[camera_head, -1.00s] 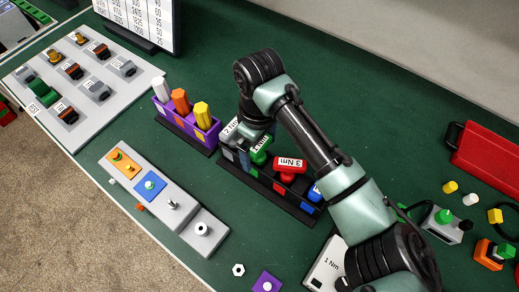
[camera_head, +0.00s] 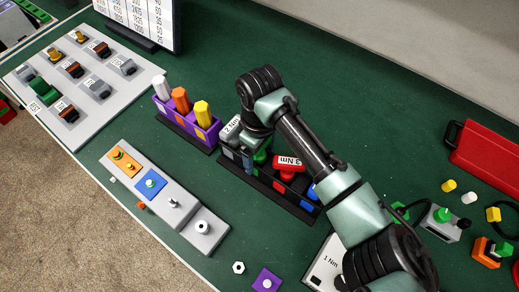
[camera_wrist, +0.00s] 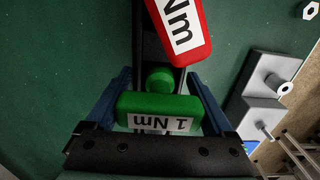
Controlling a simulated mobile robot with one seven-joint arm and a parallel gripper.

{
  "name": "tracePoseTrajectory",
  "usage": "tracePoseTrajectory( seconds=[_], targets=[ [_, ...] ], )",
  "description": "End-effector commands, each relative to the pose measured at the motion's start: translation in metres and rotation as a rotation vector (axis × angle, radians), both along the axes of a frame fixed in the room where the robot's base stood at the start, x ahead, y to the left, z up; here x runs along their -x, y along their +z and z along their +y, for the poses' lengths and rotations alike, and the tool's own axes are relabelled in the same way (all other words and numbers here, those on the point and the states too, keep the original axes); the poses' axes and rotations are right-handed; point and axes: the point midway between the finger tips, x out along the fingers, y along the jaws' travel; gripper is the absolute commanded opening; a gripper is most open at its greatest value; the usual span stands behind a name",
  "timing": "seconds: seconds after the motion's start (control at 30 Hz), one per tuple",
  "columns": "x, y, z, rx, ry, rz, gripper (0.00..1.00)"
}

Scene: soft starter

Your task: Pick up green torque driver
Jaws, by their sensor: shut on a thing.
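The green torque driver (camera_wrist: 150,103), labelled 1 Nm, lies between the two blue fingers of my gripper (camera_wrist: 158,80) in the wrist view. My gripper is shut on its wide handle. In the head view the green driver (camera_head: 261,156) shows only partly below my wrist, at the dark rack (camera_head: 295,211). The wrist view does not show clearly whether its lower end is in the rack. My fingers are mostly hidden by my arm in the head view.
A red 3 Nm driver (camera_head: 288,166) stands close beside the green one, with a blue driver (camera_head: 314,192) beyond it. A grey driver (camera_head: 232,128) is on the other side. A purple holder (camera_head: 190,127) stands left. Open green tabletop lies behind my arm.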

Motion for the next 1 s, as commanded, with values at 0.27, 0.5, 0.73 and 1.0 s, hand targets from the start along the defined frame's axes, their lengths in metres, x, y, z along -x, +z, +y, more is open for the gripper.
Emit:
tracePoseTrajectory(
  seconds=[0.27, 0.5, 0.73, 1.0],
  targets=[
    [-0.001, 0.021, 0.0, -0.001, 0.001, -0.004, 0.32],
    [-0.001, 0.07, 0.0, 0.0, 0.002, -0.005, 0.32],
    [0.0, 0.097, 0.0, 0.0, 0.0, -0.001, 0.32],
    [0.0, 0.101, 0.0, 0.001, 0.0, -0.001, 0.32]
  ],
)
